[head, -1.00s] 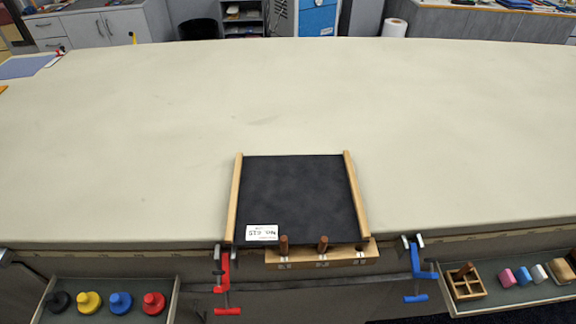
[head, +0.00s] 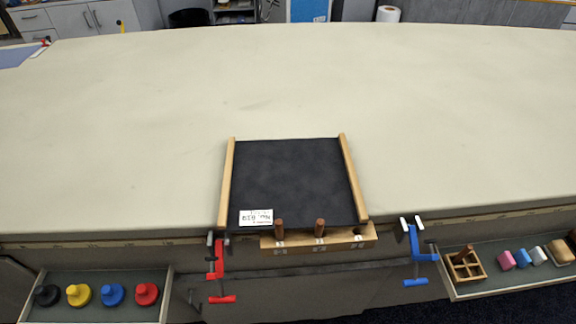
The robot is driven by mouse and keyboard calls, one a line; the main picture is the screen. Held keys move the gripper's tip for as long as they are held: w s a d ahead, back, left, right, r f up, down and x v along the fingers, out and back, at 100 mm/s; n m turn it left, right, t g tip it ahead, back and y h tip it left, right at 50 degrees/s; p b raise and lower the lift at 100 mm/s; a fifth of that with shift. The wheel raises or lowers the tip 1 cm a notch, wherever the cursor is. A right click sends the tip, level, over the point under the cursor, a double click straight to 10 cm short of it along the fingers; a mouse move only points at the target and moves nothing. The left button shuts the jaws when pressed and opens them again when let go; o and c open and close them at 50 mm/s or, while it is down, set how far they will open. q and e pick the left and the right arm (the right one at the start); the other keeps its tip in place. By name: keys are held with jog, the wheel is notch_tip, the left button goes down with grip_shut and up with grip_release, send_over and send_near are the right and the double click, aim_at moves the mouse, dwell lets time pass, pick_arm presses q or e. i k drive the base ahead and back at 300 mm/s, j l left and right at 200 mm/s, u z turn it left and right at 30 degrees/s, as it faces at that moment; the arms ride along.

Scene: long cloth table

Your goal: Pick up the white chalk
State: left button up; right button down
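A small white piece that looks like the white chalk (head: 538,256) lies in the right tray (head: 520,286). It sits between a light blue piece (head: 521,258) on its left and a tan wooden block (head: 561,252) on its right. A pink piece (head: 507,260) lies further left in the same row. Neither of my grippers shows in the head view.
A black board with wooden side rails (head: 293,180) lies at the table's front edge, above a wooden peg block (head: 318,239). A red clamp (head: 219,270) and a blue clamp (head: 418,256) grip the edge. The left tray (head: 95,309) holds several coloured knobs. The cloth table (head: 450,110) is otherwise clear.

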aim_at(536, 254)
jog(key=z, duration=2.05)
jog(key=u, duration=0.3)
jog(key=i+l+u, duration=0.2)
jog(key=u, duration=0.25)
jog(key=i+l+u, duration=0.2)
jog(key=l+u, duration=0.3)
jog(key=j, duration=0.1)
